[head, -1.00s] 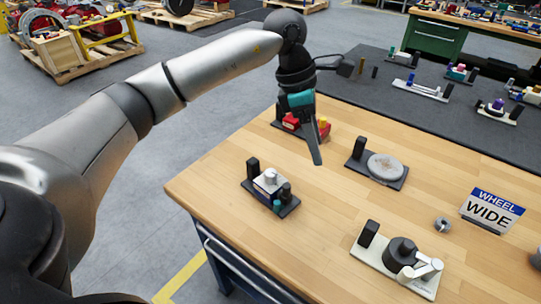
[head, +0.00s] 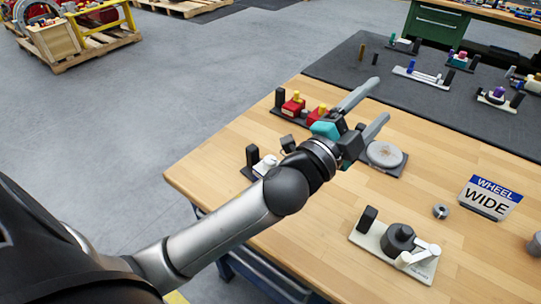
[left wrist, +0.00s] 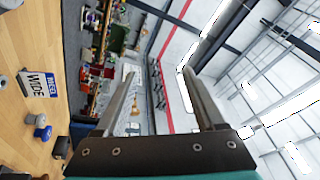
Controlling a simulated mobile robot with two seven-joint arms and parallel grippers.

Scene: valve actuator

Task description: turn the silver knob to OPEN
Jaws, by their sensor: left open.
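My left gripper (head: 382,100) is open and empty. It points up and right above the table, with its fingers over the area between the red unit and the round disc. In the left wrist view, its two fingers (left wrist: 160,75) stand apart with nothing between them. A small unit with a silver-white knob (head: 266,166) sits at the table's left, partly hidden by my left wrist. A flat silver disc (head: 385,154) on a dark plate lies right of the gripper, partly covered by it. I cannot read an OPEN mark on either. My right gripper is not in view.
A red unit with yellow tops (head: 293,106) stands behind my gripper. A white plate with a black hub and lever (head: 400,243), a small metal ring (head: 440,211) and a WHEEL WIDE sign (head: 490,198) are at the right. A dark mat (head: 350,60) lies behind the wooden tabletop (head: 480,270).

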